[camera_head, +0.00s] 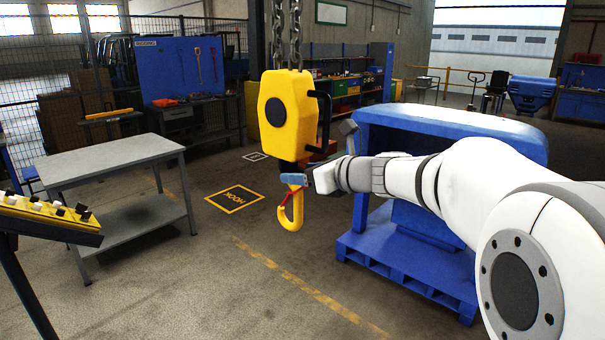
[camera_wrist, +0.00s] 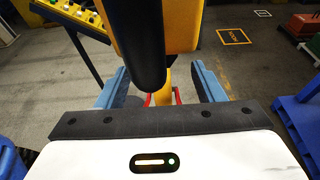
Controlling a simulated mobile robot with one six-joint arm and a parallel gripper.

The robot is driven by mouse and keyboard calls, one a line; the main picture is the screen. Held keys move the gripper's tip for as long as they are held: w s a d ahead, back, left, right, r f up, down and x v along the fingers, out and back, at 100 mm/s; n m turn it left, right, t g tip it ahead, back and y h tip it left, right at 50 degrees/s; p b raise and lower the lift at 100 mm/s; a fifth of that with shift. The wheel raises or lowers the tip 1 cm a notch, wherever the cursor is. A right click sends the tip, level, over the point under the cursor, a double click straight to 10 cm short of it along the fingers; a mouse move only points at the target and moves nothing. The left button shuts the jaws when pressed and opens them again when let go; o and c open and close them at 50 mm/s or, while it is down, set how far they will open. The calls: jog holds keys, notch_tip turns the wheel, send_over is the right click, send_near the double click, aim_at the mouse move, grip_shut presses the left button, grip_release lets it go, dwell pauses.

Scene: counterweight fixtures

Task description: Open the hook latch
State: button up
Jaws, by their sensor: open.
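A yellow hook block (camera_head: 290,112) hangs from chains, with a black handle (camera_head: 324,120) on its right side. The yellow hook (camera_head: 290,214) hangs below it, with a thin red latch (camera_head: 285,201) across its mouth. My gripper (camera_head: 293,178) is at the top of the hook, just below the block. In the wrist view my gripper (camera_wrist: 161,88) is open, with one blue finger on each side of the yellow hook (camera_wrist: 168,76). Small parts of the red latch (camera_wrist: 177,96) show low between the fingers. The black handle (camera_wrist: 138,50) hides much of the hook; finger contact cannot be told.
A grey table (camera_head: 115,160) stands at the left, near a yellow control panel (camera_head: 48,217). A large blue fixture (camera_head: 440,135) on a blue pallet (camera_head: 405,275) stands behind my arm.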

jog(key=b+v, duration=0.1)
jog(key=v, duration=0.6)
jog(key=shift+s, duration=0.2)
jog(key=shift+d, duration=0.1)
